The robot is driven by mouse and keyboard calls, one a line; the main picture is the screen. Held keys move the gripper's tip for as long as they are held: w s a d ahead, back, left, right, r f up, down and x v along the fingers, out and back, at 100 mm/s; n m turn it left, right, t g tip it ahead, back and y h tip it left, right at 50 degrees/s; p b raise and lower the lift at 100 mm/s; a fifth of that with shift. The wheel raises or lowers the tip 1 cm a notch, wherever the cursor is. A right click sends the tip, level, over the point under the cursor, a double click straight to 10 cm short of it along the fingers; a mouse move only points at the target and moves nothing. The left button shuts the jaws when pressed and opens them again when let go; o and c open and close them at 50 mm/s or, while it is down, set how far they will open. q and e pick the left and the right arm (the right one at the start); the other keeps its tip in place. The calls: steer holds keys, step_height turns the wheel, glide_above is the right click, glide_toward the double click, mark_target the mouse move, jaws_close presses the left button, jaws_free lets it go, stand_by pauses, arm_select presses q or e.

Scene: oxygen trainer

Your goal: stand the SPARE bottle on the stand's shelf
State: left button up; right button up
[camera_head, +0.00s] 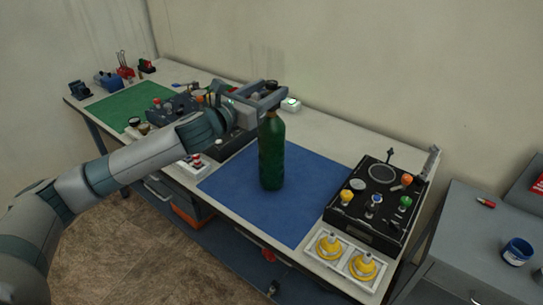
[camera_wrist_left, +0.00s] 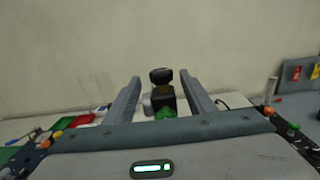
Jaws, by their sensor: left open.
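A dark green bottle (camera_head: 271,155) stands upright on the blue mat (camera_head: 225,185); no label on it can be read. My left gripper (camera_head: 268,98) is at the bottle's top, with its jaws open. In the left wrist view, the bottle's black valve (camera_wrist_left: 162,92) and a bit of its green shoulder (camera_wrist_left: 165,113) show between the two open fingers (camera_wrist_left: 158,97), with gaps at the sides. Whether a finger touches it cannot be told. I cannot make out the stand's shelf for certain. My right gripper is not in view.
Right of the mat is a black control panel (camera_head: 352,219) with coloured knobs. A white tray (camera_head: 343,263) with two yellow parts lies in front of it. A grey cabinet (camera_head: 470,230) with a blue jar (camera_head: 517,252) stands right. A green mat (camera_head: 118,108) lies far left.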

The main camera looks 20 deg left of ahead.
arm_select(q)
steer(key=shift+p+x, duration=0.65)
steer(key=shift+x, duration=0.2)
steer(key=p+x, duration=0.1)
steer(key=x, duration=0.1)
steer(key=shift+w+d+f, duration=0.1)
steer(key=shift+w+d, duration=0.2)
steer(key=shift+w+d+f, duration=0.1)
steer(key=shift+w+d, duration=0.05)
steer(key=shift+w, duration=0.2)
jaws_close()
stand_by(0.6)
